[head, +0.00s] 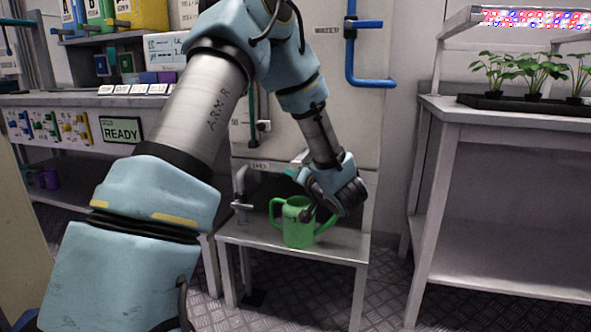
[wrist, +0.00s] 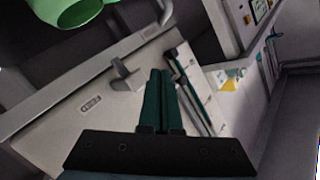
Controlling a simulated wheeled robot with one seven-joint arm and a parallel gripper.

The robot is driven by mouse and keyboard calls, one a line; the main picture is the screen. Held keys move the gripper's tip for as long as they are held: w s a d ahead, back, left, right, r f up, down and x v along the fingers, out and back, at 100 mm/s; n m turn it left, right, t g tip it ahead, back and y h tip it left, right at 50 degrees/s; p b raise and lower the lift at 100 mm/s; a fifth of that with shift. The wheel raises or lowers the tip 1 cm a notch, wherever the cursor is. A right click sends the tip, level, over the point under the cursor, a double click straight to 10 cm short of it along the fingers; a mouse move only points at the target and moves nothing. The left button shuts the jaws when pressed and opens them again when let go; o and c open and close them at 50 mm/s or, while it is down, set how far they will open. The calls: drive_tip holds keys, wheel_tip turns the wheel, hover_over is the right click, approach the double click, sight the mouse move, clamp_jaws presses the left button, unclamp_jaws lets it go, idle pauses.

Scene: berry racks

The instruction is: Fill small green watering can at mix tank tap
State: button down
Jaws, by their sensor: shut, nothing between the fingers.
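The small green watering can (head: 298,232) stands upright on a low metal stand (head: 345,252) in front of the pale tank (head: 300,125). A grey tap (head: 241,188) is left of the can in the head view. My gripper (head: 291,172) is above the can, its teal fingers partly hidden by my wrist. In the wrist view my gripper (wrist: 158,74) has its two dark green fingers together, with nothing between them. A grey lever-like fitting (wrist: 125,75) appears just left of the fingertips; contact cannot be told.
A plant bench (head: 470,110) stands on the right, with seedlings in a black tray (head: 520,104). A workbench with a READY display (head: 121,130) is on the left. Blue pipe (head: 350,60) runs down the tank. Floor is open between stand and right bench.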

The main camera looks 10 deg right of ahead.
sight(292, 166)
drive_tip(key=shift+w+d+p, duration=0.3)
drive_tip(key=shift+w+d, duration=0.05)
drive_tip(key=shift+w, duration=0.3)
drive_tip(key=shift+w+d+p, duration=0.25)
drive_tip(key=shift+w+d, duration=0.1)
drive_tip(key=shift+w, duration=0.25)
idle(1.2)
drive_tip(key=shift+w+d+p, duration=0.2)
drive_tip(key=shift+w+p, duration=0.2)
drive_tip(key=shift+w+d+p, duration=0.25)
drive_tip(key=shift+w+p, duration=0.05)
drive_tip(key=shift+w, duration=0.15)
idle(4.7)
